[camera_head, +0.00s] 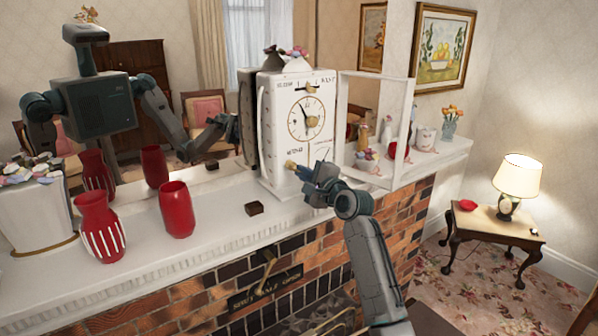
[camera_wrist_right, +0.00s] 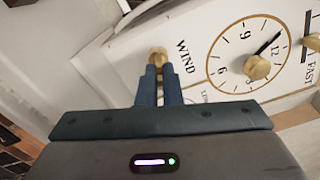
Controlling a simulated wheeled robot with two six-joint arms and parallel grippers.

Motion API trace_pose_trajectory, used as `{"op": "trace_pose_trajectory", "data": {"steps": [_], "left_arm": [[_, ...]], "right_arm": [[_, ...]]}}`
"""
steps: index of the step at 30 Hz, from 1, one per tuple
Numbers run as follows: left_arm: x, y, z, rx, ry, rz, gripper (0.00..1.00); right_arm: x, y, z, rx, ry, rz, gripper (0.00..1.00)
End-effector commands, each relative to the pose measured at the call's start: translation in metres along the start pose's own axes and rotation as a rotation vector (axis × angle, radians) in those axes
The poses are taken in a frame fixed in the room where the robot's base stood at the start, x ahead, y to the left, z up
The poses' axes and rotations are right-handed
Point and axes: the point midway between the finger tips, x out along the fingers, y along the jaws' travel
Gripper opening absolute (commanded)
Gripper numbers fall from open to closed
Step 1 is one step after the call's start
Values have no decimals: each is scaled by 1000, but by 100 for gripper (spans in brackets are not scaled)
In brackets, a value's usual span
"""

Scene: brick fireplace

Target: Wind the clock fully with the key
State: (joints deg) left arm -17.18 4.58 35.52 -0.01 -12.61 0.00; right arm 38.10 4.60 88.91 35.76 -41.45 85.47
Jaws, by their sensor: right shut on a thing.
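The white clock (camera_head: 276,135) stands on the mantel, its round dial facing the room; its front also shows in the right wrist view (camera_wrist_right: 205,45). The brass key (camera_head: 289,164) is at the clock's lower front, beside the word WIND; it also shows in the right wrist view (camera_wrist_right: 157,54). My right gripper (camera_head: 299,171) is shut on the key; its fingers (camera_wrist_right: 159,85) hold the key against the clock front. How deep the key sits is hidden. A brass knob (camera_head: 313,122) is at the dial centre. My left gripper is not directly in view.
A clear-fronted door (camera_head: 408,125) stands open right of the clock. A small dark block (camera_head: 254,208) and red vases (camera_head: 176,210) are on the mantel (camera_head: 220,228) to the left. Flowers and ornaments stand right. The mirror behind reflects me. A lamp (camera_head: 517,178) is far right.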

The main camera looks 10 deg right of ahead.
Motion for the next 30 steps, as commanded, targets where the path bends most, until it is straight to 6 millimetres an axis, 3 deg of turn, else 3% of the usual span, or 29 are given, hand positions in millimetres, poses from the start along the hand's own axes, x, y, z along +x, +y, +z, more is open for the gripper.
{"op": "trace_pose_trajectory", "data": {"steps": [4, 12, 24, 30], "left_arm": [[0, 0, 0, 0, 0, 0, 73], [0, 0, 0, 0, 0, 0, 73], [0, 0, 0, 0, 0, 0, 73], [0, 0, 0, 0, 0, 0, 73]], "right_arm": [[0, -6, 2, 60, -3, -10, 0], [1, -6, 1, 355, -4, -10, 0], [1, -7, 1, 411, -4, -10, 0], [2, -7, 0, 618, -5, -9, 0]]}}
